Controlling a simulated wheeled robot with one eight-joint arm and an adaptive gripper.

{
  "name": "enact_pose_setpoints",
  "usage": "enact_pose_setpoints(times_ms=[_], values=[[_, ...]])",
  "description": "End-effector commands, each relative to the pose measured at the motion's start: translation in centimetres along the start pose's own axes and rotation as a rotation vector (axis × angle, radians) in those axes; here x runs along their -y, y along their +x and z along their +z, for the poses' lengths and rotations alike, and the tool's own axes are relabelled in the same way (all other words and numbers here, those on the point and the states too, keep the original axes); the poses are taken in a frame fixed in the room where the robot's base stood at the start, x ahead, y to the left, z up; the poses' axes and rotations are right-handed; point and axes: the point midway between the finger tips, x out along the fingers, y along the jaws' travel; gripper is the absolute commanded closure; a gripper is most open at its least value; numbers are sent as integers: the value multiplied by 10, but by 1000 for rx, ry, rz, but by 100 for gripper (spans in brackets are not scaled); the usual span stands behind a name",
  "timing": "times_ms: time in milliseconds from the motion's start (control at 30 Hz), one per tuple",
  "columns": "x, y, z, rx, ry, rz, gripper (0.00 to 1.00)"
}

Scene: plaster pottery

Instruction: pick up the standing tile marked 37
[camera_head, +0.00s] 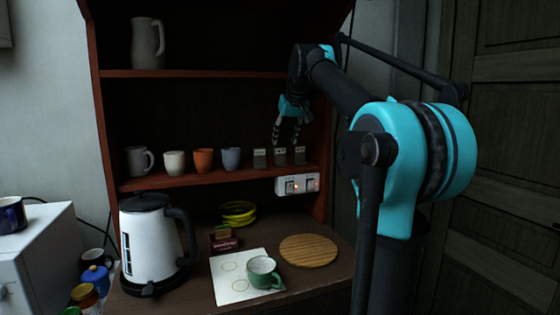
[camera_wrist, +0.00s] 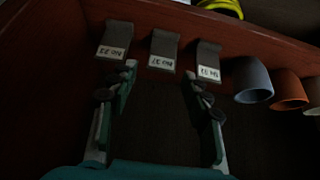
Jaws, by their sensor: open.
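Three small grey tiles with pale labels stand in a row on the middle shelf. The middle tile (camera_head: 280,157) appears to be the one marked 37; its label reads upside down in the wrist view (camera_wrist: 163,48). The other tiles stand on either side, at the left (camera_head: 259,159) and at the right (camera_head: 300,155); their numbers are hard to read. My gripper (camera_head: 286,143) is open and empty above the row. In the wrist view my gripper (camera_wrist: 160,72) has its fingertips spread either side of the middle tile's line, and they appear apart from it.
A grey-blue cup (camera_head: 231,158) stands left of the tiles, then an orange cup (camera_head: 203,160), a white cup (camera_head: 174,163) and a grey mug (camera_head: 139,160). A lit socket strip (camera_head: 297,185) is on the shelf edge. Below are a kettle (camera_head: 150,240) and a green mug (camera_head: 262,271).

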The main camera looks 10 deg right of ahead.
Motion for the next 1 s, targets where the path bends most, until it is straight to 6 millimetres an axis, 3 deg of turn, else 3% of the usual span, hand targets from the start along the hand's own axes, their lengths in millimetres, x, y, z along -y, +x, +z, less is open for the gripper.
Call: enact_pose_setpoints(times_ms=[100, 367, 700, 1000], values=[[0, 19, 0, 0, 0, 0, 52], [1, 36, 0, 0, 1, 0, 52], [3, 80, 1, 0, 0, 0, 52], [3, 85, 1, 0, 0, 0, 52]])
